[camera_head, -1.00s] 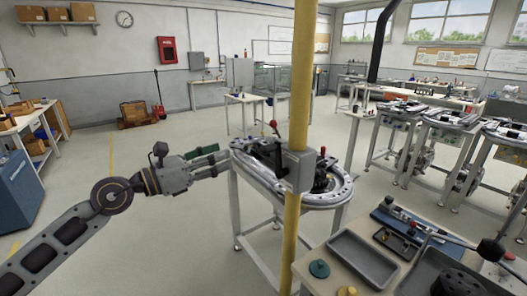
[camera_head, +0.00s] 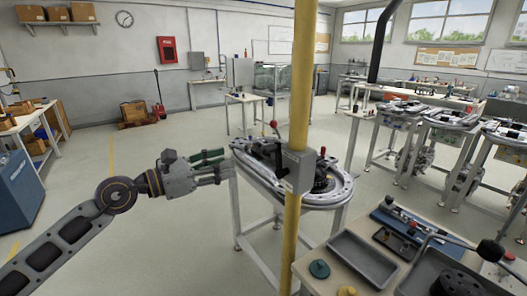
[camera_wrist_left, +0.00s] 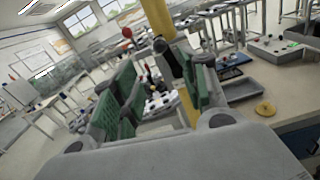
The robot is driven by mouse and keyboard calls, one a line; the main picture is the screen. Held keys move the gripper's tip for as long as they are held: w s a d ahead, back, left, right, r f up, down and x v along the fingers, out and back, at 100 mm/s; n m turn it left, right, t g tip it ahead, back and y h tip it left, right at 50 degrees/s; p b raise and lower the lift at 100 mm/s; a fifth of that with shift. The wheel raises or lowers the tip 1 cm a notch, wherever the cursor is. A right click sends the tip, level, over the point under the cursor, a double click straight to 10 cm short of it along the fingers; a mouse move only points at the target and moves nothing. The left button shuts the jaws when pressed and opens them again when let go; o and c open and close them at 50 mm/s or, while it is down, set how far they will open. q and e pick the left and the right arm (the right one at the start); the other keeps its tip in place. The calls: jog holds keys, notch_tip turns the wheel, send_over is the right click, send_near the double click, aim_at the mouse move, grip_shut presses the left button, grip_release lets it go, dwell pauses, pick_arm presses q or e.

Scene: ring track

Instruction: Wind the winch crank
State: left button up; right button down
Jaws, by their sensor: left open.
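A ring-track table (camera_head: 325,200) stands ahead, with dark mechanisms on its oval top. A lever with a red ball (camera_head: 273,124) rises from its far left part, and a second red knob (camera_head: 322,151) shows at its right. I cannot tell which part is the winch crank. My left gripper (camera_head: 228,164) is open and empty beside the table's left edge. In the left wrist view, the green-padded fingers (camera_wrist_left: 155,98) stand apart, with the red ball (camera_wrist_left: 127,32) beyond them. The yellow post hides the table's middle. My right gripper is not in view.
The yellow post (camera_head: 298,80) with a grey box (camera_head: 297,170) stands in front of the table. At lower right, a bench holds a grey tray (camera_head: 361,259), a green knob (camera_head: 319,268) and a black-balled lever (camera_head: 490,250).

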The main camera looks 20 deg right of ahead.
aim_at(261, 152)
pick_arm(q)
jog(key=shift+p+x, duration=0.95)
jog(key=shift+x, duration=4.1)
jog(key=shift+p+x, duration=0.35)
jog(key=shift+x, duration=0.7)
jog(key=shift+w+d, duration=0.1)
jog(key=shift+d, duration=0.4)
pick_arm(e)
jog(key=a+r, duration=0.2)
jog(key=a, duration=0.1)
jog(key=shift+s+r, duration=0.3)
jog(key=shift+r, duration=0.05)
